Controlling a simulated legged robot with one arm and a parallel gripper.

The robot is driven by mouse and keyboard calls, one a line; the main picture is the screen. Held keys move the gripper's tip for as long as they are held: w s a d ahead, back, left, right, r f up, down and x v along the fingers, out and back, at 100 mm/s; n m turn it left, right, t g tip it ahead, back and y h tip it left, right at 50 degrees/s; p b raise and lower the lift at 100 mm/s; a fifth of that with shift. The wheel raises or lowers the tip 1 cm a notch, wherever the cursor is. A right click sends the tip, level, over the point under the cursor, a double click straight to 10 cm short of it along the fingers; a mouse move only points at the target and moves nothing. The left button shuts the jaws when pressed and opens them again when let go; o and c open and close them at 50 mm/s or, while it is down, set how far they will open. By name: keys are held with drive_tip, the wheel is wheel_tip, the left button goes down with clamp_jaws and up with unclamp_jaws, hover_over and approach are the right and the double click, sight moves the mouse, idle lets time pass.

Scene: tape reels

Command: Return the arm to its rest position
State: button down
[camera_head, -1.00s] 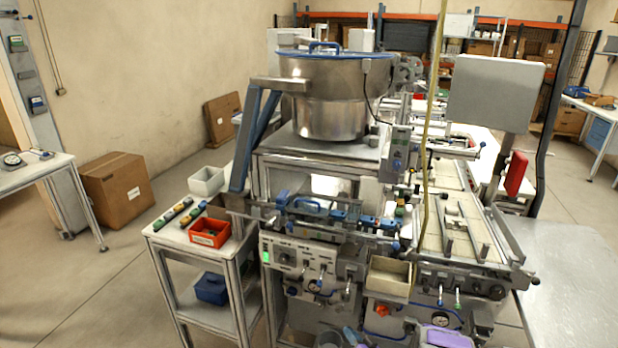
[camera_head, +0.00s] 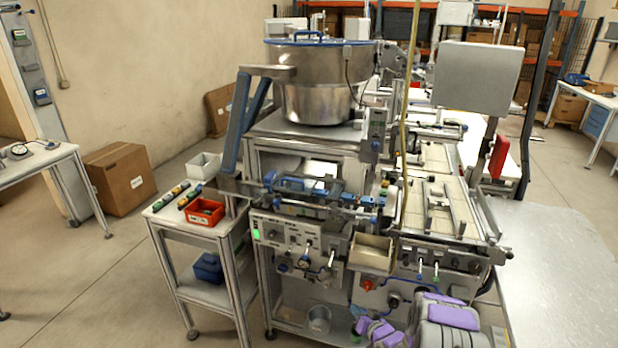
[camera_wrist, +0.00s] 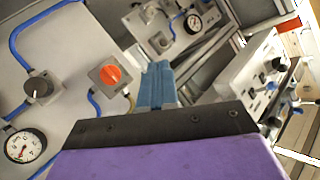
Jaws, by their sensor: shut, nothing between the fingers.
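My arm shows at the bottom right of the head view, its purple and grey links (camera_head: 447,316) folded low in front of the machine. My gripper is at its left end, near the machine's base. In the wrist view my gripper (camera_wrist: 157,84) shows as blue fingers beyond a dark bar and a purple body. The fingers are together and hold nothing. They point toward the machine's front, where an orange knob (camera_wrist: 110,74) sits on a grey panel. I cannot tell the exact gap to the panel.
The machine with its steel bowl (camera_head: 318,88) fills the middle. A small side table holds a red bin (camera_head: 206,212). A beige tray (camera_head: 371,254) juts from the machine's front. A grey bucket (camera_head: 319,319) stands low by its base.

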drive_tip(key=s+d+r+g+h, duration=0.3)
drive_tip(key=r, duration=0.6)
drive_tip(key=s+d+r+g+h, duration=0.2)
drive_tip(key=s+r+h, duration=0.1)
drive_tip(key=r, duration=0.7)
drive_tip(key=s+a+r+g, duration=0.1)
drive_tip(key=s+r+g, duration=0.1)
drive_tip(key=s+r, duration=0.35)
drive_tip(key=s+r+g+h, duration=0.1)
drive_tip(key=s+r+g, duration=0.15)
drive_tip(key=s, duration=0.65)
drive_tip(key=s+a+r+g, duration=0.1)
drive_tip(key=s+r, duration=0.4)
drive_tip(key=s, duration=0.3)
drive_tip(key=s+a+r+g, duration=0.2)
drive_tip(key=s+a, duration=0.1)
drive_tip(key=s, duration=0.9)
drive_tip(key=s+a+r+n+g+y, duration=0.1)
drive_tip(key=s+a+r+g, duration=0.1)
drive_tip(key=s, duration=1)
drive_tip(key=shift+s+a+r, duration=0.3)
drive_tip(key=shift+a+r, duration=0.1)
drive_tip(key=shift+r, duration=0.15)
drive_tip(key=shift+g, duration=0.25)
